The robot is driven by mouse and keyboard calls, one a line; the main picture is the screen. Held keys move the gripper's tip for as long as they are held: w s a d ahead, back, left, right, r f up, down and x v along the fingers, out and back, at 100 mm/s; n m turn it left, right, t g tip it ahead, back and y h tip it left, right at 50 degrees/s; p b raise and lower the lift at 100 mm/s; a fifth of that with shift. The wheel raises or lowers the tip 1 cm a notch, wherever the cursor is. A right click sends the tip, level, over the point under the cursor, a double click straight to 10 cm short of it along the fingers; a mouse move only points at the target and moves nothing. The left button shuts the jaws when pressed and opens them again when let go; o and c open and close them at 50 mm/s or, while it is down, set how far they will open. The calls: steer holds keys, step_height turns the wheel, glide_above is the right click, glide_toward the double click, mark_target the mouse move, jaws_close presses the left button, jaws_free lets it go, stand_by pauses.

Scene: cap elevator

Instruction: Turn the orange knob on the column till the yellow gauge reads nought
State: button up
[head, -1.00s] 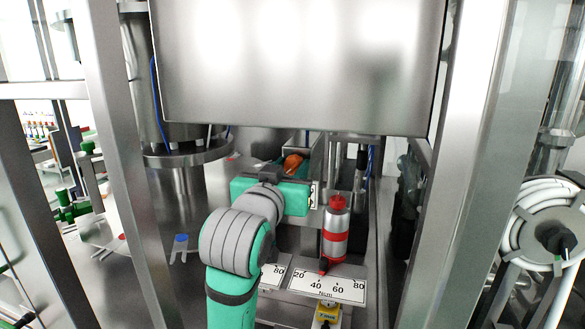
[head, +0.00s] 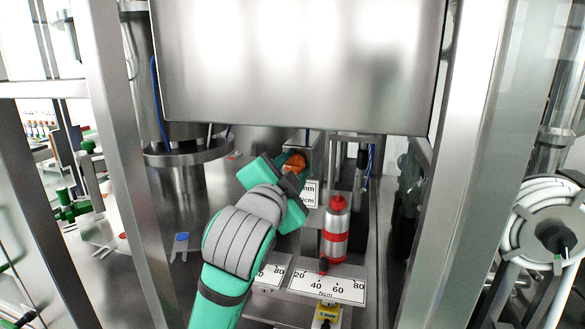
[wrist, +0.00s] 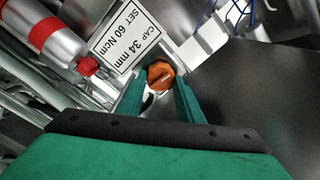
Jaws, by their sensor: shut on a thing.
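The orange knob (head: 294,162) sits at the back of the column, below the big steel box. In the wrist view the knob (wrist: 160,74) shows a dark slot and lies between the tips of my two green fingers. My gripper (wrist: 161,88) is shut on the knob. In the head view my green gripper (head: 287,172) is tilted, its right end lower than its left. A yellow device (head: 326,317), perhaps the gauge, shows at the bottom edge of the head view; it is cut off and its reading cannot be made out.
A red-and-silver cylinder (head: 336,230) stands close to the right of my gripper. Below it is a white scale plate (head: 328,287) marked 20 to 80 Ncm. A label (wrist: 126,44) reads "CAP 34 mm SET 60 Ncm". The steel box (head: 300,70) hangs above; frame posts stand either side.

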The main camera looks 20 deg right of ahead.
steer(key=m, duration=0.5)
steer(key=shift+s+d+f, duration=0.1)
steer(key=shift+f, duration=0.1)
stand_by(0.6)
steer(key=o, duration=1.1)
steer(key=shift+c, duration=0.2)
steer(key=shift+s+a+r, duration=0.1)
steer(key=shift+s+a, duration=0.1)
steer(key=v, duration=1)
steer(key=shift+s, duration=0.2)
steer(key=shift+w+a, duration=0.1)
